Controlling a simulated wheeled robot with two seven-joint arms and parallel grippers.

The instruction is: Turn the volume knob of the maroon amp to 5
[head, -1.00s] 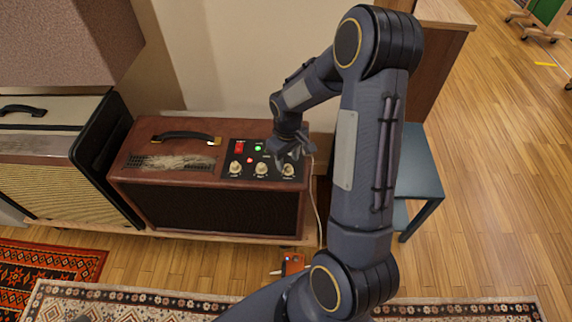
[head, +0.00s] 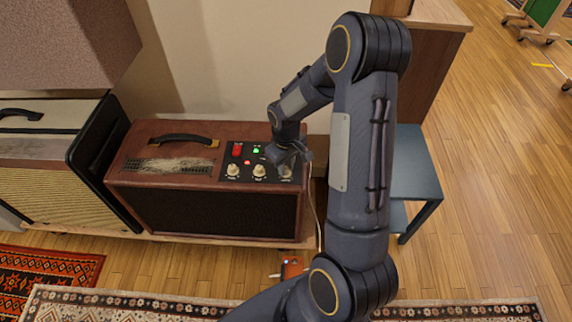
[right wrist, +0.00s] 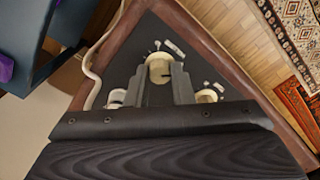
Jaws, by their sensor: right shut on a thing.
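The maroon amp (head: 205,212) stands on a low wooden platform, with a black control panel on its top right. The panel carries cream knobs: a left knob (head: 233,170), a middle knob (head: 259,171) and a right knob (head: 285,171) partly hidden by my gripper. My right gripper (head: 287,158) is down at the right knob. In the right wrist view, its fingers (right wrist: 158,78) are shut on this knob (right wrist: 160,63), and a neighbouring knob (right wrist: 208,96) stands to the right. The knob labels and pointer setting are too small to read. My left gripper is not in view.
A red switch (head: 237,149) and a green light (head: 257,150) sit behind the knobs. A pale cable (head: 316,212) hangs at the amp's right side. A cream amp (head: 50,190) stands to the left, and a blue-grey table (head: 416,175) to the right.

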